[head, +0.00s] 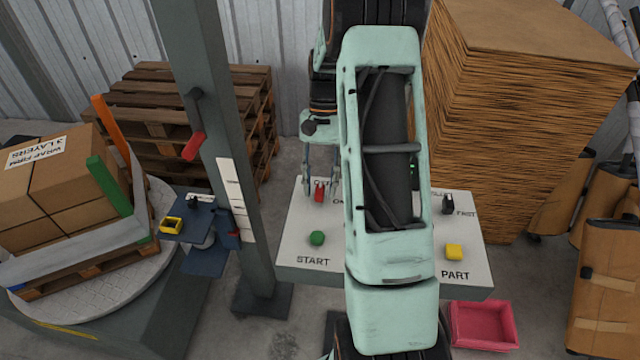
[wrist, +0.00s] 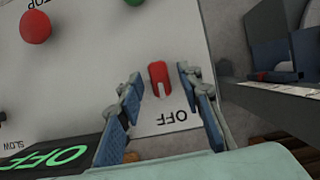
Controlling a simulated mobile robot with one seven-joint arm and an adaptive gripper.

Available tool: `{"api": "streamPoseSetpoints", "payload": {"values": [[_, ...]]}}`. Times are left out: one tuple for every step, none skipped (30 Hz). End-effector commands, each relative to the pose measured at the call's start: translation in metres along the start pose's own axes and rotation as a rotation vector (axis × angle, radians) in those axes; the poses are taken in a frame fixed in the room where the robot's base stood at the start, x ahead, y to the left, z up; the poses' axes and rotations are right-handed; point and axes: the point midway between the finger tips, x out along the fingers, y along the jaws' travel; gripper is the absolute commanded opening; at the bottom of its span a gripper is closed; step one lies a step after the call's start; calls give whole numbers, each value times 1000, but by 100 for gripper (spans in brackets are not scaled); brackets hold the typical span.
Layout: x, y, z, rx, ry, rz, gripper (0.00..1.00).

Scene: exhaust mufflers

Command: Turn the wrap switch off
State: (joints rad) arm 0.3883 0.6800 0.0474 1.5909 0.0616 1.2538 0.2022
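The wrap switch seems to be the red toggle (head: 319,195) at the far left of the white control panel (head: 290,262). In the wrist view the red toggle (wrist: 158,72) has a printed OFF label (wrist: 172,117) beside its near end. My gripper (head: 320,186) points down at the panel, with one finger on each side of the toggle. In the wrist view my gripper (wrist: 160,80) is open, with gaps between both fingers and the toggle. A dark display (wrist: 50,155) shows OFF in green letters. The toggle's exact tilt is hard to tell.
The panel also has a green START button (head: 317,238), a yellow PART button (head: 454,252) and a black FAST switch (head: 448,205). A red button (wrist: 35,27) shows in the wrist view. A grey post (head: 225,130) and a wrapped-box turntable stand left; cardboard stacks (head: 520,120) stand right.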

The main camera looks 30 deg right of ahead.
Motion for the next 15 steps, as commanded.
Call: {"api": "streamPoseSetpoints", "payload": {"values": [[-1, 0, 0, 0, 0, 0, 33], [-2, 0, 0, 0, 0, 0, 33], [-5, 0, 0, 0, 1, 0, 33], [-8, 0, 0, 0, 2, 0, 33], [-12, 0, -1, 0, 3, -1, 33], [-18, 0, -1, 1, 3, -1, 33], [-23, 0, -1, 1, 4, -1, 33], [-29, 0, -1, 0, 5, -1, 33], [-38, 0, -1, 1, 5, -1, 33], [-44, 0, -1, 0, 4, -1, 33], [-52, 0, -1, 0, 5, -1, 33], [-60, 0, -1, 0, 5, -1, 33], [-68, 0, -1, 0, 5, -1, 33], [-74, 0, -1, 0, 5, -1, 33], [-82, 0, -1, 0, 4, -1, 33]]}}
